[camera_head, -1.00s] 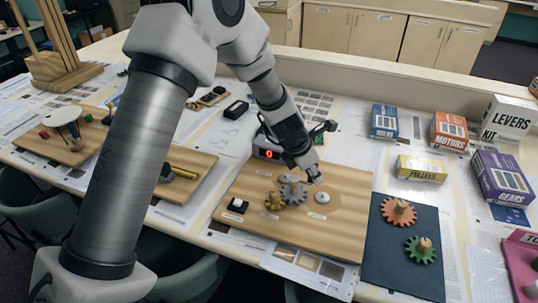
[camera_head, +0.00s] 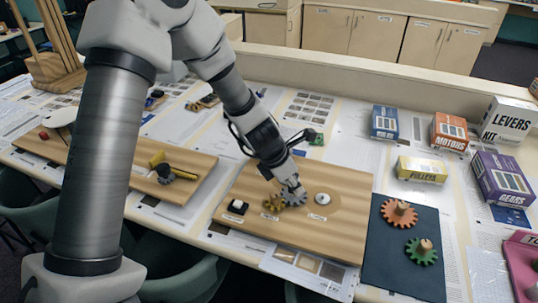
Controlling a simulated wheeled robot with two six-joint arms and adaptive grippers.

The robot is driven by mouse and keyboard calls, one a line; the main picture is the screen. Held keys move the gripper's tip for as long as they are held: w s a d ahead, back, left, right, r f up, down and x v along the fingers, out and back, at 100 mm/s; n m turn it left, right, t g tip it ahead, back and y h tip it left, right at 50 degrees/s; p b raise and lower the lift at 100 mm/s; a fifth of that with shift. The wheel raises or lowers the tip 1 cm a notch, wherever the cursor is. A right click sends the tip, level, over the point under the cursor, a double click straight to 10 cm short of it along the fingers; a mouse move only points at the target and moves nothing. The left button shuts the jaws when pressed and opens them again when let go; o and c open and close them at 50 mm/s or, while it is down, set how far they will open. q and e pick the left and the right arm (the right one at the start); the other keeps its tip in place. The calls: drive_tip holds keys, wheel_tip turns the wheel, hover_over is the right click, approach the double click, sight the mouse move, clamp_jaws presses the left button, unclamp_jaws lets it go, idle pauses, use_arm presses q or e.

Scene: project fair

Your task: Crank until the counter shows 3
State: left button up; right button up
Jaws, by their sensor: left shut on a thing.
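The wooden gear board (camera_head: 330,232) lies on the table in the middle. On it are a grey gear (camera_head: 290,198), a small brass gear (camera_head: 272,205), a white round hub (camera_head: 322,198) and a black-and-white switch-like part (camera_head: 237,207). My left gripper (camera_head: 294,187) points down at the board, just left of the white hub and over the grey gear. It is shut on what seems to be the crank handle, which its fingers mostly hide. The counter's display is hidden behind my left arm. My right gripper is not in view.
A dark mat (camera_head: 400,270) with an orange gear (camera_head: 398,212) and a green gear (camera_head: 421,250) lies right of the board. Several boxes, including a yellow one (camera_head: 421,170), stand behind. Another wooden board (camera_head: 185,185) lies left.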

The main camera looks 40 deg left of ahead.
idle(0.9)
use_arm(q)
drive_tip(key=shift+s+a+r+p, duration=0.1)
drive_tip(key=shift+a+r+p, duration=0.1)
drive_tip(key=shift+p, duration=0.15)
drive_tip(key=shift+w+a+f+p, duration=0.1)
drive_tip(key=shift+w+a+p, duration=0.25)
drive_tip(key=shift+a+p, duration=0.6)
drive_tip(key=shift+w+a+f+p, duration=0.1)
drive_tip(key=shift+w+a+p, duration=0.3)
drive_tip(key=shift+a+p, duration=0.55)
drive_tip(key=shift+w+a+p, duration=0.35)
drive_tip(key=shift+a+p, duration=0.4)
drive_tip(key=shift+p, duration=0.35)
drive_tip(key=shift+w+r, duration=0.1)
